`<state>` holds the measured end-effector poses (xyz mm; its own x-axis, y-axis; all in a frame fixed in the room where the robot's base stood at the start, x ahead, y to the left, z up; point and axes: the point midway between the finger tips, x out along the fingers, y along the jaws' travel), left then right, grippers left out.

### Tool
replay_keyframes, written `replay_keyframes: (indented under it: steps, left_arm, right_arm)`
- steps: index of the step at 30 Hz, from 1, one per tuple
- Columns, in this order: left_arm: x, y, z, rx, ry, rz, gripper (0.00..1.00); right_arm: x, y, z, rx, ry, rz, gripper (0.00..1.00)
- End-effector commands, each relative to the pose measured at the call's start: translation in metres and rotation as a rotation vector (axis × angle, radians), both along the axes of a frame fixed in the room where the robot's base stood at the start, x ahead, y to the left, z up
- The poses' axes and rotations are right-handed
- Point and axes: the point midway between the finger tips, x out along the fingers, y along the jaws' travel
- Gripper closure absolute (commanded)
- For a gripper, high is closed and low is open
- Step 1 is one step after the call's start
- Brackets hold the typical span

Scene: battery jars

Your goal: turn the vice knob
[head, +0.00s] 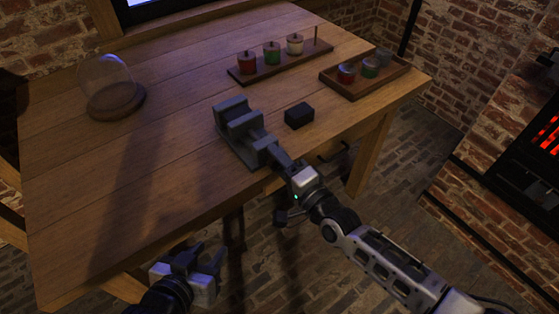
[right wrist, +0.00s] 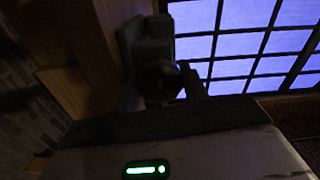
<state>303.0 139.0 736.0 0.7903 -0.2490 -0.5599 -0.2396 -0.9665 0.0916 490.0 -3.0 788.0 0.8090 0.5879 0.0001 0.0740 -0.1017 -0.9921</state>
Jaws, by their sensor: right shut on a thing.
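The grey vice (head: 240,132) stands at the near right edge of the wooden table, and it also shows dark in the right wrist view (right wrist: 143,50). Its knob (right wrist: 158,82) is a dark round shape between my fingers in the right wrist view; in the head view my gripper hides it. My right gripper (head: 282,160) is at the vice's near end and is shut on the knob. It also shows in the right wrist view (right wrist: 165,88). My left gripper (head: 195,262) is apart from the vice, low in front of the table's near edge, with its fingers spread and nothing visible between them.
A small black block (head: 299,115) lies right of the vice. A wooden rack (head: 270,72) with several coloured jars and a tray (head: 372,88) with more jars stand at the back. A glass dome (head: 106,80) stands at the left. The table's middle left (head: 120,160) is clear.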

Motion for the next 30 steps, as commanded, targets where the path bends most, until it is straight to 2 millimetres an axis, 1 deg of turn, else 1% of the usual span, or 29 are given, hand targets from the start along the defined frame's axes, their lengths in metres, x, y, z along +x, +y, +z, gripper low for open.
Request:
replay_keyframes:
  steps: [3, 4, 6, 14, 17, 19, 23, 30]
  left_arm:
    - [0.000, 0.001, 0.000, 0.002, 0.000, -0.001, 0.64]
    - [0.000, 0.001, 0.000, 0.002, 0.000, -0.001, 0.64]
    - [0.000, 0.001, 0.000, 0.003, 0.000, -0.001, 0.64]
    - [-0.001, 0.001, -0.001, 0.005, 0.001, -0.002, 0.64]
    - [-0.001, 0.001, -0.001, 0.005, 0.002, -0.002, 0.64]
    - [-0.001, 0.001, 0.000, 0.006, 0.002, -0.003, 0.64]
    - [-0.001, 0.002, -0.001, 0.008, 0.005, -0.003, 0.64]
    - [-0.002, 0.002, -0.003, 0.009, 0.007, -0.003, 0.64]
  right_arm:
    - [0.000, 0.000, -0.001, -0.002, 0.001, 0.000, 0.79]
    - [0.000, 0.000, -0.001, -0.002, 0.001, 0.000, 0.51]
    - [0.000, 0.000, -0.001, -0.002, 0.001, 0.000, 0.34]
    - [0.000, 0.000, 0.000, -0.002, 0.000, 0.000, 0.34]
    - [-0.004, -0.003, -0.001, -0.003, 0.000, 0.000, 0.34]
    - [-0.010, -0.008, -0.001, -0.003, 0.001, 0.000, 0.34]
    - [-0.030, -0.022, -0.002, -0.005, 0.002, -0.001, 0.34]
    - [-0.079, -0.057, -0.002, -0.006, 0.003, 0.000, 0.34]
